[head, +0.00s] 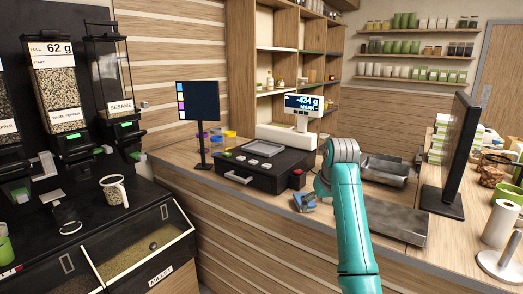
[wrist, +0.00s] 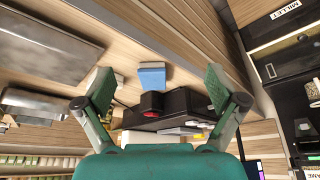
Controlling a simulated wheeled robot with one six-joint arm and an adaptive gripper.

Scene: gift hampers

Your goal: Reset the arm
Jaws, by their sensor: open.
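My teal arm (head: 354,220) rises from the lower edge in the head view and bends at a grey joint above the counter. My gripper (wrist: 160,80) shows in the wrist view with its two green-grey fingers spread wide and nothing between them. Beyond the gap between them is a blue device (wrist: 152,76) on the counter, apart from the fingers. The same blue device (head: 305,201) shows just left of my arm in the head view. My gripper cannot be made out in the head view.
A black cash drawer (head: 262,172) and a scale display reading -434 g (head: 303,102) stand left of my arm. A monitor (head: 452,150) and a paper roll (head: 500,222) stand right. Grey metal trays (head: 393,215) lie beside my arm. Dispensers and bins fill the left.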

